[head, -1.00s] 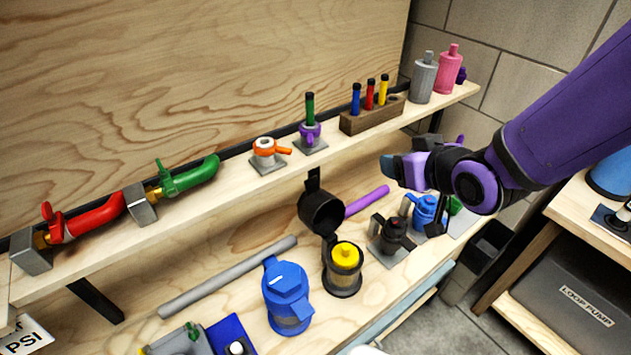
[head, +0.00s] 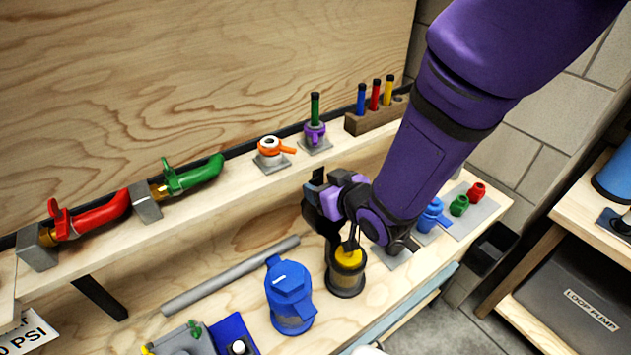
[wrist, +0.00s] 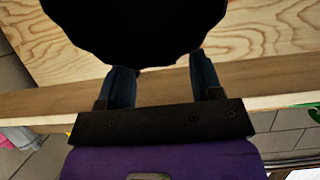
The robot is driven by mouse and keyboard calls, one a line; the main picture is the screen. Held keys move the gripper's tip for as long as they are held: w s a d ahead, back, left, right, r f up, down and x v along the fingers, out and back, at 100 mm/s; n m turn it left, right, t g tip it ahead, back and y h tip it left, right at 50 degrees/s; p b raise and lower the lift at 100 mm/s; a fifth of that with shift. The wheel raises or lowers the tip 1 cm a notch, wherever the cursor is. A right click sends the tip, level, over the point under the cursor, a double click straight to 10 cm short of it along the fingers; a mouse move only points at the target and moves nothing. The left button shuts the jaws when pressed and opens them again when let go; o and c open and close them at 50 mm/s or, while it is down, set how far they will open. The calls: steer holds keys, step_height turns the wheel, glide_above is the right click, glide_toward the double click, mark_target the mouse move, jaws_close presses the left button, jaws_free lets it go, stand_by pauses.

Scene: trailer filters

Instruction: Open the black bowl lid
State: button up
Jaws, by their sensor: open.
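The black bowl (head: 345,280) stands on the lower bench, with a yellow-topped filter (head: 349,256) showing inside it. Its black lid (head: 313,217) is swung up off the bowl at the back, mostly hidden behind my gripper in the head view. My gripper (head: 345,205) is above the bowl and close beside the lid. In the wrist view a large round black shape, apparently the lid (wrist: 135,30), lies just beyond and between my spread fingers (wrist: 163,80). I cannot tell whether they touch it.
A blue-lidded housing (head: 290,295) stands left of the bowl. A grey rod (head: 230,277) lies behind it. The upper shelf (head: 225,190) runs close behind my gripper, carrying valves and a wooden marker block (head: 362,122). Small blue, green and red fittings (head: 459,204) sit to the right.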

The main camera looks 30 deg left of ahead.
mark_target(316, 183)
steer(key=shift+x, duration=1.7)
